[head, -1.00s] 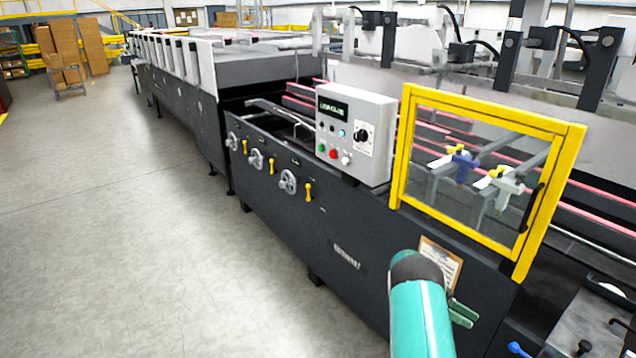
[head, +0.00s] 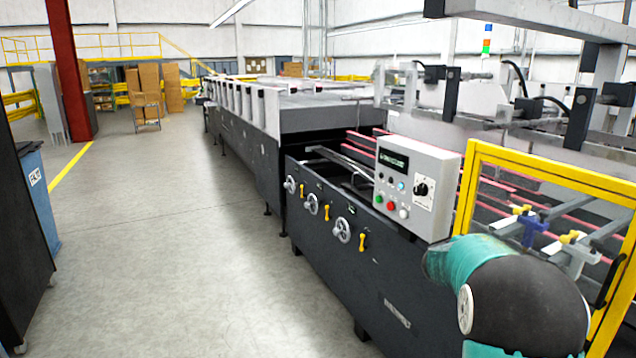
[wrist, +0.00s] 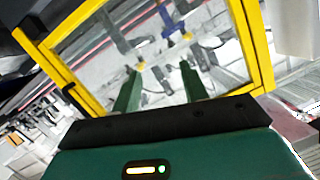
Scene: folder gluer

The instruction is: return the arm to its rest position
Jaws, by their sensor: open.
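My gripper (wrist: 160,92) shows in the wrist view with its two green fingers spread apart and nothing between them. It faces the yellow-framed clear guard (wrist: 250,45), and blue and white clamps show through the pane. In the head view my teal and black arm is bent at the lower right, in front of the machine. The gripper itself is hidden in that view.
The folder gluer (head: 340,265) runs from the right into the distance. Its control box (head: 418,185) and the yellow guard frame (head: 545,165) stand close to my arm. A blue bin (head: 38,195) stands at the left. The grey floor between is clear.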

